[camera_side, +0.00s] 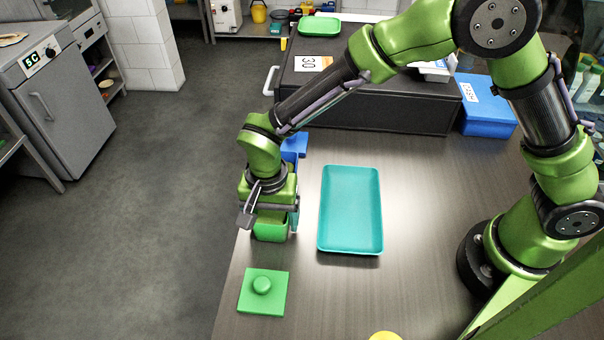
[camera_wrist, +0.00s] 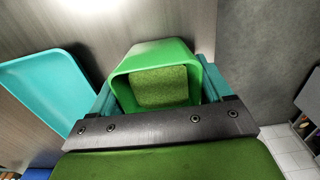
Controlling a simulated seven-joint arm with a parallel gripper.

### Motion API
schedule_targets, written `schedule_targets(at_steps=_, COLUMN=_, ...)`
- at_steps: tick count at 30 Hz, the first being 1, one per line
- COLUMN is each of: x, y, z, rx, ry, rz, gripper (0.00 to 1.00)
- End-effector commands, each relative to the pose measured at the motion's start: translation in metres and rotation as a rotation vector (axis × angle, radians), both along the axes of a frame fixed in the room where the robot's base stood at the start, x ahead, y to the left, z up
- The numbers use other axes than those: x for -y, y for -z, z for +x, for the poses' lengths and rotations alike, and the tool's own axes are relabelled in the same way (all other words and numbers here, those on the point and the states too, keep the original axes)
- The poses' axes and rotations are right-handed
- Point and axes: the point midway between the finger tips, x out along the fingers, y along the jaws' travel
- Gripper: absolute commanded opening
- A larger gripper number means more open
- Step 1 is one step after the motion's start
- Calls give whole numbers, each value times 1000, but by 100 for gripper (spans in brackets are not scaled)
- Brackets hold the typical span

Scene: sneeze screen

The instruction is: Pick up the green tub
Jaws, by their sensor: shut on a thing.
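The green tub (camera_side: 270,231) is near the left edge of the table, directly under my gripper (camera_side: 272,215). In the wrist view the tub (camera_wrist: 155,60) is open at the top and shows green, grainy contents. My gripper (camera_wrist: 158,88) has a teal finger on each side of the tub and is shut on it. The tub looks upright. I cannot tell whether its base touches the table.
A green lid (camera_side: 263,291) with a round knob lies in front of the tub. A teal tray (camera_side: 350,210) is to the right. A blue item (camera_side: 295,143) stands behind my gripper. A black box (camera_side: 375,98) and a blue box (camera_side: 486,105) are at the back.

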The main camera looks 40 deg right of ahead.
Motion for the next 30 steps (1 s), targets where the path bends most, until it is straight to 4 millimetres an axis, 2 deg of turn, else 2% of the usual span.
schedule_targets(at_steps=5, x=0, y=-8, z=1, rx=3, ry=0, rz=1, gripper=46)
schedule_targets(at_steps=11, x=0, y=-37, z=1, rx=4, ry=0, rz=3, gripper=46)
schedule_targets(at_steps=24, x=63, y=-45, z=-80, rx=0, ry=0, rz=1, gripper=46)
schedule_targets(at_steps=30, x=88, y=-49, z=-110, rx=1, ry=0, rz=1, gripper=46)
